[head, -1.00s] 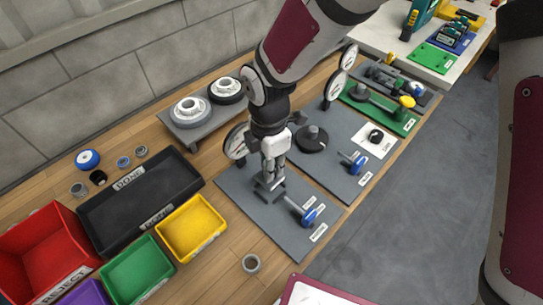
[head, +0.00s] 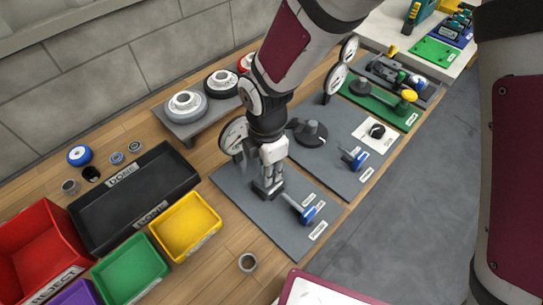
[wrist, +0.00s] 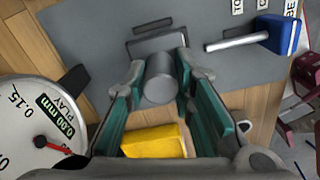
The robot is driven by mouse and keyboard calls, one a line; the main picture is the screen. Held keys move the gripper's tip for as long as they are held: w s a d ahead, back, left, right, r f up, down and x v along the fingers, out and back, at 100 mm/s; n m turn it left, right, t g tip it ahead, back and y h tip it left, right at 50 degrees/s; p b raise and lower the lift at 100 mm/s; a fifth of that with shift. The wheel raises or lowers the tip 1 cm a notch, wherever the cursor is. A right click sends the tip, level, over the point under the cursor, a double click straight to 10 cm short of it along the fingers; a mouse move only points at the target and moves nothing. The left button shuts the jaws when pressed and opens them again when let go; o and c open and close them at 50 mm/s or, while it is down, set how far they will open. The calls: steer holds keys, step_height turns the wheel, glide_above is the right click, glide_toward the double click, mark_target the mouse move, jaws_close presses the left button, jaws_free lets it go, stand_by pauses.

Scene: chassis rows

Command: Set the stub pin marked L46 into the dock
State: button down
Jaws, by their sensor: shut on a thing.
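My gripper (head: 268,188) is over the near grey mat (head: 236,190). In the wrist view my gripper (wrist: 160,88) is shut on a plain grey cylindrical pin (wrist: 160,78). No L46 mark can be read on it. A low grey fixture (wrist: 157,44), perhaps the dock, lies just beyond the pin. Whether the pin touches or enters it cannot be told. A rod with a blue handle (wrist: 282,34) lies right of the fixture, and this blue handle shows in the head view (head: 308,214).
A dial gauge (wrist: 38,130) stands close beside my gripper, its display showing 0.00 mm. A yellow bin (head: 187,226), green bin (head: 132,270), red reject bin (head: 40,250) and black done tray (head: 95,212) are to the left. A second mat (head: 335,160) lies beyond.

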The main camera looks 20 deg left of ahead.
steer(key=shift+f+b, duration=0.7)
steer(key=shift+f, duration=0.25)
stand_by(1.6)
steer(key=c, duration=1.3)
jaws_free()
step_height(320, 180, up, 12)
